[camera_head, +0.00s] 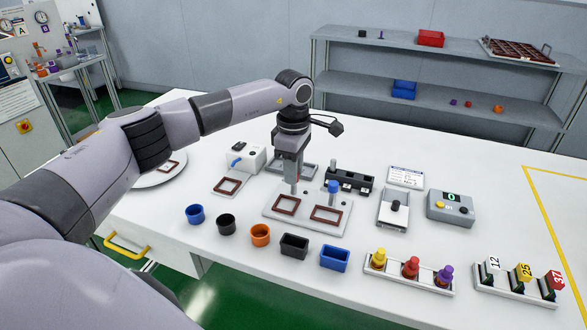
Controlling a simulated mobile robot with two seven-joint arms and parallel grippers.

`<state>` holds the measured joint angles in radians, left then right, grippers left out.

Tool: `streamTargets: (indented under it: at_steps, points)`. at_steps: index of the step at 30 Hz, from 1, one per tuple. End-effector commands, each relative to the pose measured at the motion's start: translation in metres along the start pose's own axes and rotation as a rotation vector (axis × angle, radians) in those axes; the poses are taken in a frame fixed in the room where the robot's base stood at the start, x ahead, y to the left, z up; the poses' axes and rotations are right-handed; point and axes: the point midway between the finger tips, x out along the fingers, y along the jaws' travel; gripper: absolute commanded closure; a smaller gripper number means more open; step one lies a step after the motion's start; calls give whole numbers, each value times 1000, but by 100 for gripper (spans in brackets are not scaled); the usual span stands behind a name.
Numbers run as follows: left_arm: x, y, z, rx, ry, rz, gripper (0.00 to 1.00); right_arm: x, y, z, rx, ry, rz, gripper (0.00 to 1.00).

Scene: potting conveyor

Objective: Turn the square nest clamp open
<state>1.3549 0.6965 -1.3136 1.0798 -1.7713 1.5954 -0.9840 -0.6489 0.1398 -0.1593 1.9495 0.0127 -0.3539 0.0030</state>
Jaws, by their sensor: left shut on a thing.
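A light grey plate (306,225) lies on the white table with two red-brown frame nests, a left one (285,205) and a right one (326,215). My left gripper (294,187) points straight down behind the left nest. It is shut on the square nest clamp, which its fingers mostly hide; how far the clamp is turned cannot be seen. A second clamp with a blue knob (333,187) stands upright behind the right nest, apart from the gripper. My right gripper is not in view.
Round cups, including an orange one (260,235), and a black box (294,246) and blue box (334,258) line the front. A rack of coloured knobbed pieces (408,276) stands at right. Behind the plate is a black block (350,180); a grey display box (450,208) stands right.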

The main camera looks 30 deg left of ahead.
Motion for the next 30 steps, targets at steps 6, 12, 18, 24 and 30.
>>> streamTargets:
  at_steps: [6,12,18,24,30]
  points:
    - [-2,1,1,9,-3,4,100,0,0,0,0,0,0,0]
    - [-2,1,1,9,-3,4,100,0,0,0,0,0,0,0]
    - [-1,0,1,8,-2,3,50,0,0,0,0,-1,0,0]
    - [-2,0,1,7,-1,2,50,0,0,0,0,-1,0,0]
    - [-26,1,1,8,-2,6,50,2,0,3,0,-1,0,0]
